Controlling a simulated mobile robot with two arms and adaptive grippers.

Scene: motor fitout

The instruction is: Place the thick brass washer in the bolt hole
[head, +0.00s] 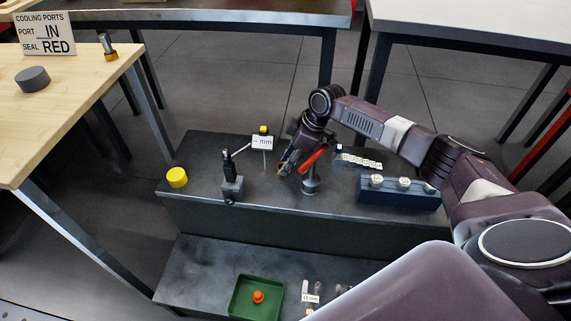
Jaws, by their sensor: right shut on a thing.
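My right gripper (289,160) reaches down over the dark workbench, shut on a small brass-coloured piece (282,168) that looks like the thick brass washer. Its shape is mostly hidden by the fingers. A red bar-like part (313,159) shows right beside the gripper, above a grey round post (310,186); I cannot tell whether they touch. I cannot make out the bolt hole. A bolt with a brass-coloured base (110,51) stands on the wooden table at the left. My left gripper is not in view.
A measuring stand (232,188) and a "mm" display (262,143) stand left of the gripper. A yellow cylinder (177,177), a blue block with white-topped pieces (398,195) and a row of pale tiles (360,161) share the bench. A green tray (239,302) lies on the lower step.

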